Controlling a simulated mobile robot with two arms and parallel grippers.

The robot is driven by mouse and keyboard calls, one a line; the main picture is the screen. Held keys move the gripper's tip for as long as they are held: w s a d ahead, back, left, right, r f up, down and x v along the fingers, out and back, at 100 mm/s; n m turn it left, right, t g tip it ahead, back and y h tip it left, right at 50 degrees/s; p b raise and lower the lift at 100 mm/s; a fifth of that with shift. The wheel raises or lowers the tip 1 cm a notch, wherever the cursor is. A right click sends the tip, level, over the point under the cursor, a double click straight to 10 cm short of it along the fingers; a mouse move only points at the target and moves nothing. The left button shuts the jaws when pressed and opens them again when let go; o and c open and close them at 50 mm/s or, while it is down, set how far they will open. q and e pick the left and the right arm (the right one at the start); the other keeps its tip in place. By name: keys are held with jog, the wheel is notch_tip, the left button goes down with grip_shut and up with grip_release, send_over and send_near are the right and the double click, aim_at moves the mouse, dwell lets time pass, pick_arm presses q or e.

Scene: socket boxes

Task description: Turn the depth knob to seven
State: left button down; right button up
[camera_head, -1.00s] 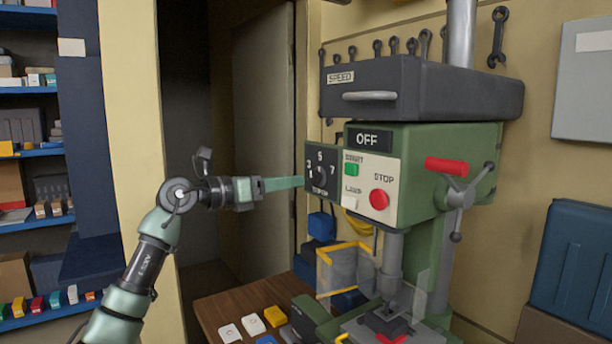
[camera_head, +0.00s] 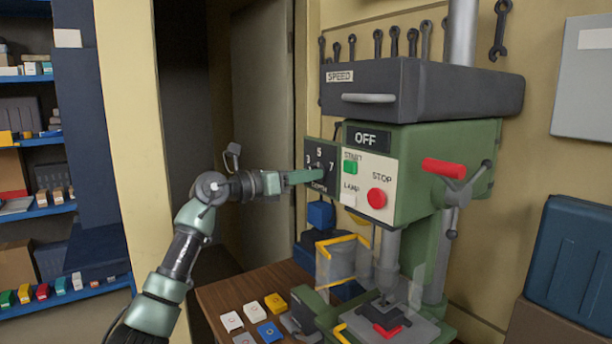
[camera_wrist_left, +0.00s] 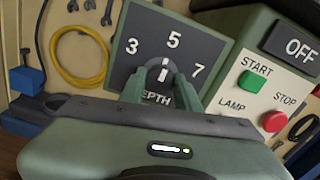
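The depth panel (camera_head: 313,152) is a dark plate on the front left of the green drill press, marked 3, 5, 7 and DEPTH. In the left wrist view its round knob (camera_wrist_left: 163,70) has a white line that points roughly up toward the 5. My left gripper (camera_head: 318,175) reaches the panel from the left, and its fingers partly hide the knob in the head view. In the left wrist view one finger of my left gripper (camera_wrist_left: 160,84) is on each side of the knob. I cannot tell whether they press on it. My right gripper is not in view.
Right of the panel are the OFF display (camera_head: 367,138), green START button (camera_head: 350,167), LAMP button (camera_head: 349,201) and red STOP button (camera_head: 376,198). A clear guard (camera_head: 342,258) with yellow edges is below. Colored blocks lie on the wooden table (camera_head: 216,297).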

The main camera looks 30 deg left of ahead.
pick_arm(q)
jog(key=shift+m+b, duration=3.2)
jog(key=shift+m, duration=2.7)
jog(key=c, duration=1)
grip_release()
